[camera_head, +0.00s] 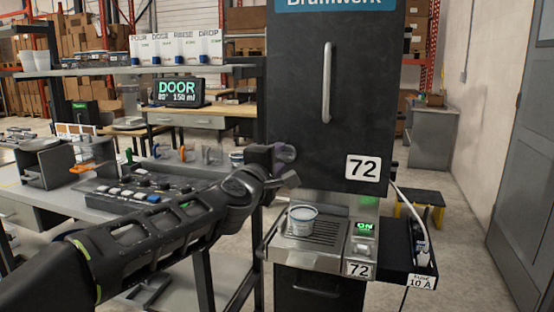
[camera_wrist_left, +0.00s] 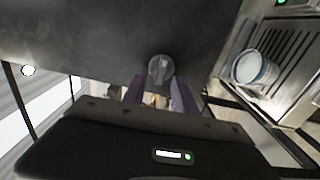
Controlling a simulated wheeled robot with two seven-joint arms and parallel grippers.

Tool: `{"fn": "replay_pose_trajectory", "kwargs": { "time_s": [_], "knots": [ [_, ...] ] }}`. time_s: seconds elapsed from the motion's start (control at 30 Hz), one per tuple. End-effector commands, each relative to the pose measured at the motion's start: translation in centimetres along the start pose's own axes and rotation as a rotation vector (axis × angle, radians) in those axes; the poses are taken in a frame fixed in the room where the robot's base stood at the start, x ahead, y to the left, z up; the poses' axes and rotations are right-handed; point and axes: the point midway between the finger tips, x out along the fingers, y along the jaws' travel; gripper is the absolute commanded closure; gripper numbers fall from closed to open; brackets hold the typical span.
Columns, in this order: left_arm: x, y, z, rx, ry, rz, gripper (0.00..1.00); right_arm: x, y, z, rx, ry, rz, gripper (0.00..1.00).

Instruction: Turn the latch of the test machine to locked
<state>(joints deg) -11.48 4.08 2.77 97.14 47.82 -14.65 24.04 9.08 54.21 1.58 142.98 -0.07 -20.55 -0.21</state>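The test machine (camera_head: 335,110) is a tall black cabinet with a vertical handle, a label 72 and a drip tray (camera_head: 325,232) below. My left gripper (camera_head: 283,155) is at the lower left edge of the cabinet. In the left wrist view, a round grey knob (camera_wrist_left: 160,69), which looks like the latch, sits on the dark face just ahead of my left gripper (camera_wrist_left: 159,88). Its two purple fingers stand apart, one on each side of the knob's near edge; I cannot tell whether they touch it. In the head view the gripper covers that area. My right gripper is not in view.
A white cup (camera_head: 302,220) stands on the drip tray, left of a green ON light (camera_head: 364,227). A bench with a button panel (camera_head: 140,193) is at left. A display (camera_head: 180,92) reads DOOR. A black side holder (camera_head: 408,250) is at right.

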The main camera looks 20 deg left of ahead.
Motion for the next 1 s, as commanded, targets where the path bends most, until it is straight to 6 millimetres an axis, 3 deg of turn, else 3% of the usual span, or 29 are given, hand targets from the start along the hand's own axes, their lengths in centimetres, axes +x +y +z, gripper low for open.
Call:
{"fn": "replay_pose_trajectory", "kwargs": {
  "time_s": [0.17, 0.6, 1.0],
  "knots": [
    [-1.1, 0.1, 0.0, 0.000, 0.000, 0.001, 0.66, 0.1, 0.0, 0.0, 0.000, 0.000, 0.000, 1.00],
    [-7.4, 0.0, -0.1, 0.000, 0.001, 0.000, 0.66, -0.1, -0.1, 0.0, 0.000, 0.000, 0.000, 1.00],
    [-7.8, 0.0, 0.0, 0.000, 0.000, 0.000, 0.66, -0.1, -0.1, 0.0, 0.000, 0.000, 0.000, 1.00]
  ]
}}
